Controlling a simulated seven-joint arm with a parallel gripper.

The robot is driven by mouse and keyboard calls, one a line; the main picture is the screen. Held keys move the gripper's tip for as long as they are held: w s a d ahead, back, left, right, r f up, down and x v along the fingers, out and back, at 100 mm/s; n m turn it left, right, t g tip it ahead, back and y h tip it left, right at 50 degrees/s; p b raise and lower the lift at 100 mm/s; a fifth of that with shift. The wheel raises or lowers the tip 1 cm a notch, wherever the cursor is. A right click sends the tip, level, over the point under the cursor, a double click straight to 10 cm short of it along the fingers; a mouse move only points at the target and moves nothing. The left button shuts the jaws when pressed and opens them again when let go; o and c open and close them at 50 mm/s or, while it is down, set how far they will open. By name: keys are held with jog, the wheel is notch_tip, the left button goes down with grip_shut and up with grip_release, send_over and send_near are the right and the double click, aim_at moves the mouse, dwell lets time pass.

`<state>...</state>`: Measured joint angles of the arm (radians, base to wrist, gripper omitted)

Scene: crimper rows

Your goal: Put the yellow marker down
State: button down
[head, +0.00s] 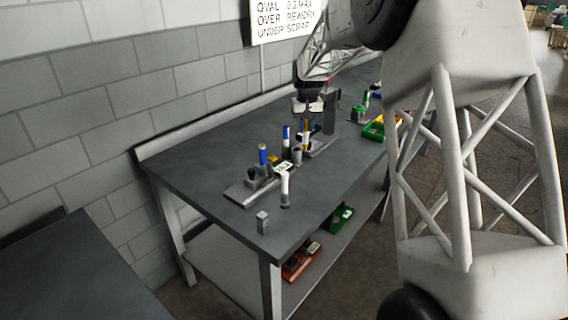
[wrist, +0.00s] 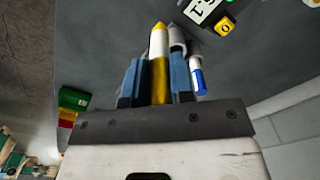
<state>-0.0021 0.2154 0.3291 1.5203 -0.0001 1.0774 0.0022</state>
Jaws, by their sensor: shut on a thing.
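In the wrist view, the yellow marker (wrist: 159,75) stands between the two blue fingers of my gripper (wrist: 157,68), which is shut on it.
A blue-and-white marker (wrist: 197,78) is close beside the gripper. Green and yellow bins (head: 373,132) lie at right. The near left bench top is clear.

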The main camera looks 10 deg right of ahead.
jog(key=w+a+r, duration=0.1)
jog(key=w+a, duration=0.1)
jog(key=w, duration=0.5)
jog(key=shift+w+r, duration=0.15)
jog(key=shift+w, duration=0.25)
jog(key=shift+f, duration=2.5)
jog(key=shift+f, duration=2.5)
jog(key=shift+f, duration=0.15)
jog(key=c, duration=1)
grip_release()
